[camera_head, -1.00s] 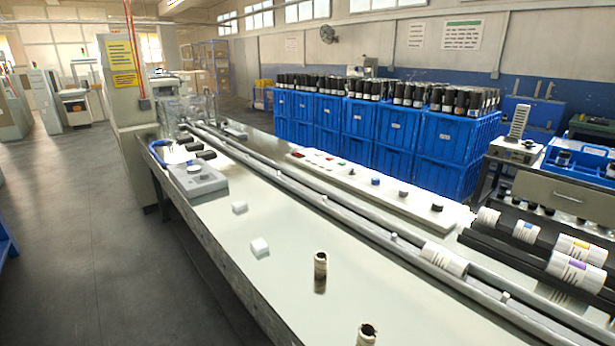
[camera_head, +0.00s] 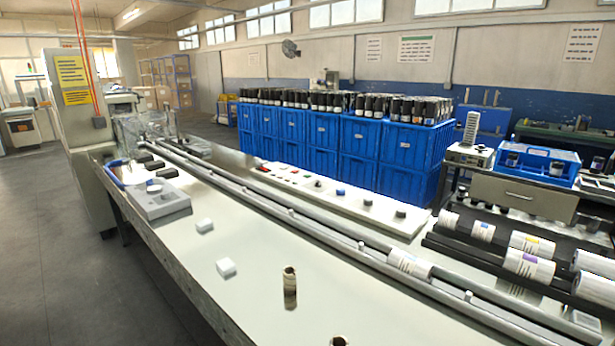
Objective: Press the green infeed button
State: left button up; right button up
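A long white control panel (camera_head: 336,200) lies on the machine table behind the rails. It carries a row of small buttons and knobs. Toward its far left end are small red and dark buttons (camera_head: 276,171); they are too small to tell surely which one is green. A blue button (camera_head: 340,191) sits near the middle, with black knobs (camera_head: 400,211) to its right. Neither of my grippers is in view.
Long metal rails (camera_head: 290,212) run along the table. Black rollers with labelled rolls (camera_head: 531,244) lie right. Blue crates (camera_head: 345,150) stand behind.

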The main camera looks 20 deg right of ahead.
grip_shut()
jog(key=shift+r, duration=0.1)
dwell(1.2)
